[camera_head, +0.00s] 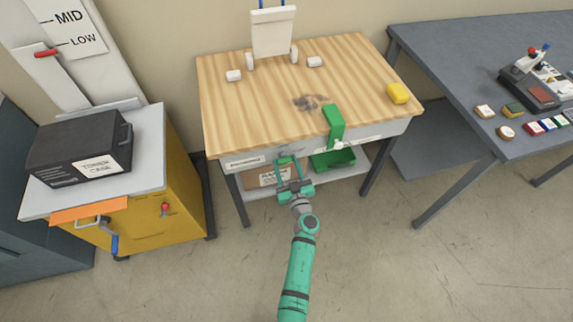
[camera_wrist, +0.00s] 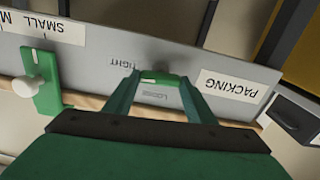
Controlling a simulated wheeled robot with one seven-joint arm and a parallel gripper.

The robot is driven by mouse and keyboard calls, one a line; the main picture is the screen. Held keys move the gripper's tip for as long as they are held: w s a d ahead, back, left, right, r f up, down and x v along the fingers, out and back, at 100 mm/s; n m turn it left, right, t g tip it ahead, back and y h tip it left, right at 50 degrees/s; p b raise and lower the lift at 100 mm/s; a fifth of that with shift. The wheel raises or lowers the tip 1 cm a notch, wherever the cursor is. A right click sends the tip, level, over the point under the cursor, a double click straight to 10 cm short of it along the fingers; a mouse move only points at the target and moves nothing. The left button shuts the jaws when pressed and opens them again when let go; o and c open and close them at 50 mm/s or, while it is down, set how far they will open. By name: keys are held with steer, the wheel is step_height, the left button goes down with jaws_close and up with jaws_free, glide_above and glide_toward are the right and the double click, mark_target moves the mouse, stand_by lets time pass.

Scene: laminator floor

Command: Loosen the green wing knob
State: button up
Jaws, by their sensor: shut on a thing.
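The green wing knob (camera_wrist: 165,77) sits on the grey front apron of the wooden-topped table, between the words TIGHT and LOOSE. A small pale mark shows near its left end in the wrist view. My gripper (camera_wrist: 158,82) is shut on the knob, one finger on each side of it. In the head view, my gripper (camera_head: 289,168) reaches up to the table's front apron from below, and the knob (camera_head: 285,159) shows as a small green bit at its tips. The fingers partly hide the knob.
A green clamp (camera_head: 333,122) with a white knob (camera_wrist: 24,87) hangs on the table edge to the right. A green bin (camera_head: 333,161) and a cardboard box (camera_head: 262,178) sit on the shelf below. The floor in front is clear.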

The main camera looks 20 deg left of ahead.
steer(key=n, duration=0.4)
steer(key=shift+a, duration=0.1)
steer(key=n, duration=0.4)
steer(key=shift+s+f+n, duration=0.1)
steer(key=shift+n, duration=0.2)
steer(key=n, duration=0.4)
steer(key=shift+f, duration=0.1)
steer(key=shift+n, duration=2.1)
steer(key=o, duration=1)
steer(key=shift+o, duration=0.2)
steer(key=v, duration=1)
steer(key=shift+s+d, duration=0.25)
steer(key=shift+s, duration=0.05)
